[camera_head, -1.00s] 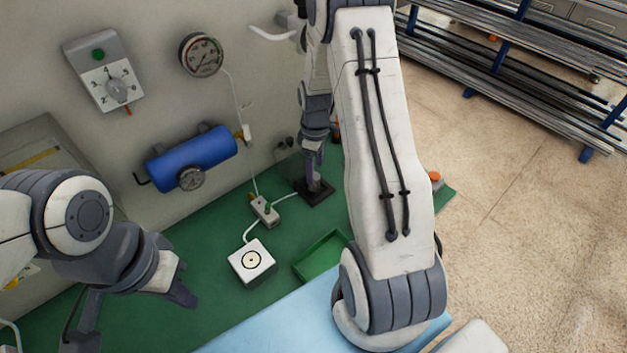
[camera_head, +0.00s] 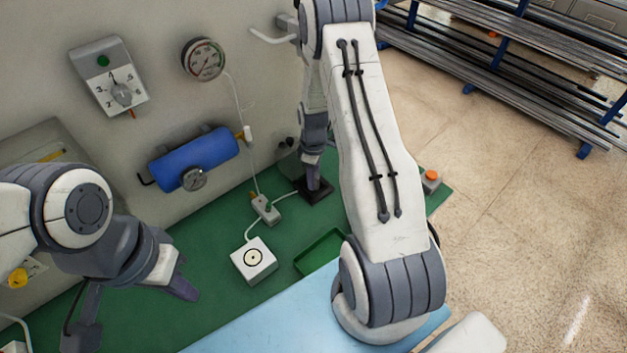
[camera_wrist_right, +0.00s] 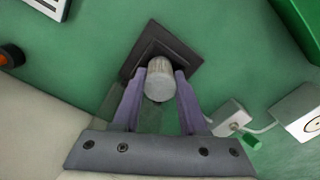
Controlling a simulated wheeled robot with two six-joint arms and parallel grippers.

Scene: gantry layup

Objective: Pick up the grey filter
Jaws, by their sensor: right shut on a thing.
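The grey filter (camera_wrist_right: 160,80) is a pale grey, short ribbed cylinder in the right wrist view. It stands over a dark square base (camera_wrist_right: 184,47) on the green bench; I cannot tell if it touches the base. My right gripper (camera_wrist_right: 160,82) is shut on the filter, one purple finger on each side. In the head view, my right gripper (camera_head: 313,180) is low over the dark base, and the filter is hidden there. My left gripper (camera_head: 182,288) hangs at the lower left over the bench, away from the filter; its jaw opening is unclear.
A white box with a round target (camera_head: 254,260), a small valve block (camera_head: 266,209) with tubing and a green tray (camera_head: 320,252) lie nearby. A blue tank (camera_head: 194,157) and gauge (camera_head: 203,59) are on the wall. An orange button (camera_head: 431,176) is to the right.

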